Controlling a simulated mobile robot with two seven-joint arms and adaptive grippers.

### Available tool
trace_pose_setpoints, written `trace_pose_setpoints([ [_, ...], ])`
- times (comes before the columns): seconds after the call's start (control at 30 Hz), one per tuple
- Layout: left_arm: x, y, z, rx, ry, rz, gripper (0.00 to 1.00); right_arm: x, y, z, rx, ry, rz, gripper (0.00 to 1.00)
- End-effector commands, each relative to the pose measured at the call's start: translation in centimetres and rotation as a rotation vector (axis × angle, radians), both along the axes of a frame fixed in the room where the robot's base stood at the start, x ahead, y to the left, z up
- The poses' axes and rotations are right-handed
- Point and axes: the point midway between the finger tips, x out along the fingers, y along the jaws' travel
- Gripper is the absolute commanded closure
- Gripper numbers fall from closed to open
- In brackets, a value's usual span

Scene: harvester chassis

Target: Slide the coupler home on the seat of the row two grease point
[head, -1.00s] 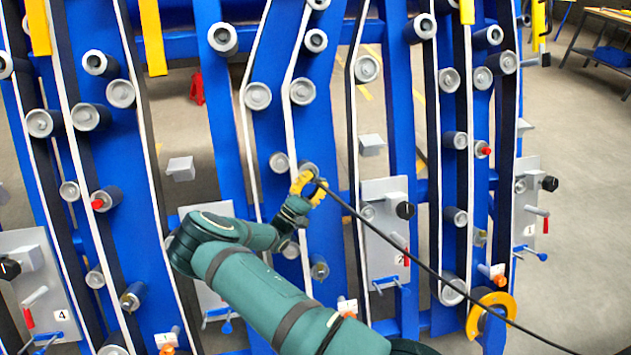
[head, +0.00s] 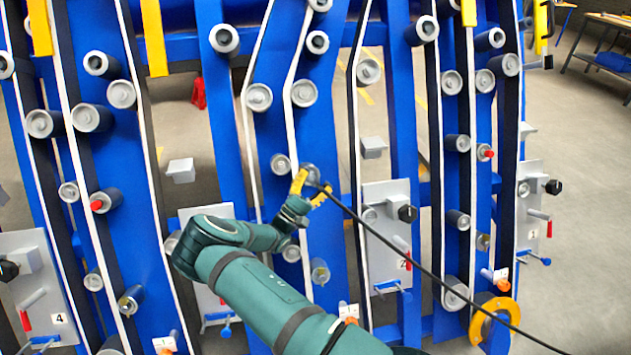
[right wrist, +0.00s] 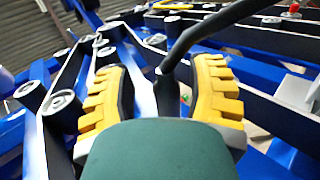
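The dark coupler (right wrist: 167,94) sits at the end of a black hose (head: 430,268). In the head view it is at a round grey fitting (head: 309,173) on a blue upright left of the plate marked 2. How deep it sits on the seat cannot be told. My right gripper (head: 312,189) has its yellow fingers spread on either side of the coupler. In the right wrist view, gaps show between the coupler and both fingers of the gripper (right wrist: 161,88). My left gripper is out of view.
Rollers and white belts crowd the blue frame around my gripper. A grey box (head: 373,147) juts out to the right.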

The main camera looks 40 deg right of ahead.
Motion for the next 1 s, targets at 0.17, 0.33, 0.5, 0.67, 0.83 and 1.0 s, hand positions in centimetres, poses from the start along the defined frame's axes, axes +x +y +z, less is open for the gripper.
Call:
trace_pose_setpoints([
  [0.17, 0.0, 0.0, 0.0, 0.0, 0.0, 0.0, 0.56, 0.0, 0.1, -0.1, 0.001, 0.001, 0.001, 0.45],
  [0.33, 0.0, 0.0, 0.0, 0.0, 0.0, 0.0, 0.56, 0.0, 1.2, -1.1, 0.001, 0.001, 0.001, 0.45],
  [0.5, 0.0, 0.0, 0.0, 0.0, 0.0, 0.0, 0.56, 0.1, 3.7, -3.3, 0.001, 0.001, 0.005, 0.45],
  [0.67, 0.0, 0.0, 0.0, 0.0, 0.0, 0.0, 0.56, 0.0, 6.1, -5.4, 0.001, 0.001, 0.003, 0.45],
  [0.83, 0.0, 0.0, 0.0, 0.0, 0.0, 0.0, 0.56, 0.0, 8.0, -7.1, 0.001, 0.0, 0.003, 0.45],
  [1.0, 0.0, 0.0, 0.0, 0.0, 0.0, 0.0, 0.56, 0.0, 9.0, -7.8, 0.0, -0.001, 0.001, 0.45],
])
